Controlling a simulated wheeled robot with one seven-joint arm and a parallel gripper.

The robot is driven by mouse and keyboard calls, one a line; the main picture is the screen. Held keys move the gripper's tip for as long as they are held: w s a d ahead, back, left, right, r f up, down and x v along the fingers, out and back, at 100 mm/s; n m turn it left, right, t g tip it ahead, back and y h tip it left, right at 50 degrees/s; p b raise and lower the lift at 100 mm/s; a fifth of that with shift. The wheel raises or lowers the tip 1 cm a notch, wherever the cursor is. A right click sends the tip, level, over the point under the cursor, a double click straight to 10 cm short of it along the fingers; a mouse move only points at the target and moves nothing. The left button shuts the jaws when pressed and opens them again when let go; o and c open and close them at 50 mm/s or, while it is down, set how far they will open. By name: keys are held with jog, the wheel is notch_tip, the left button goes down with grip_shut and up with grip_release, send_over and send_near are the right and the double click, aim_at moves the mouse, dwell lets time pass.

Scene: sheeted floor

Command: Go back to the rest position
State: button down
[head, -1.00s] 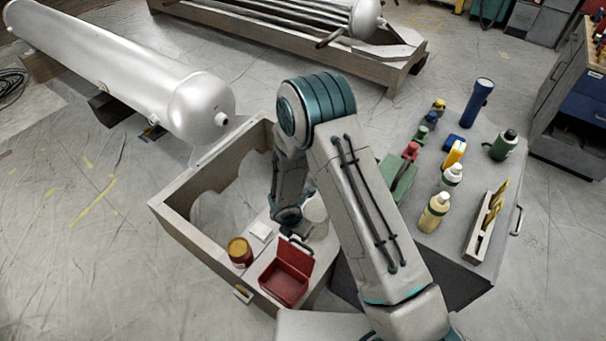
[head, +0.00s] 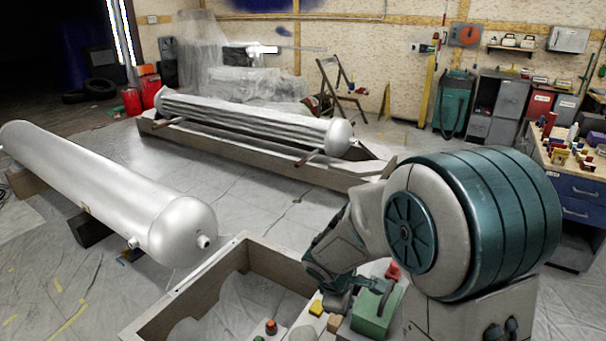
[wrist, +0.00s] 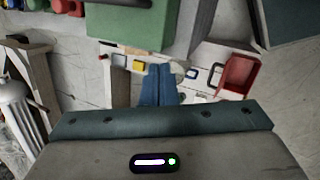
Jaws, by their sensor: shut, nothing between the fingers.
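My gripper (wrist: 159,72) shows in the wrist view as two blue fingers close together, with nothing held between them. It points towards the crate top and the small items there. In the head view my arm folds at a large teal joint on the right, and the wrist hangs above the wooden crate (head: 185,295). The fingertips are hard to make out there. A green box (head: 372,315) stands near the wrist; a green box (wrist: 130,25) also fills the top of the wrist view. A red open box (wrist: 240,76) is right of the fingers in the wrist view.
A yellow block (head: 316,308) and a small orange-topped item (head: 271,327) sit on the crate. A silver tank (head: 110,190) lies at left; a tube bundle (head: 255,122) lies in a wooden cradle behind. A workbench (head: 570,170) stands far right. Floor between them is clear.

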jog(key=s+d+r+m+y+p, duration=0.1)
jog(key=s+d+r+m, duration=0.1)
jog(key=s+r+m, duration=0.5)
jog(key=s+d+r+m+y, duration=0.2)
jog(key=s+d+r+m, duration=0.1)
jog(key=s+r+m, duration=0.4)
jog(key=shift+s+r+p, duration=0.35)
jog(key=shift+s, duration=1)
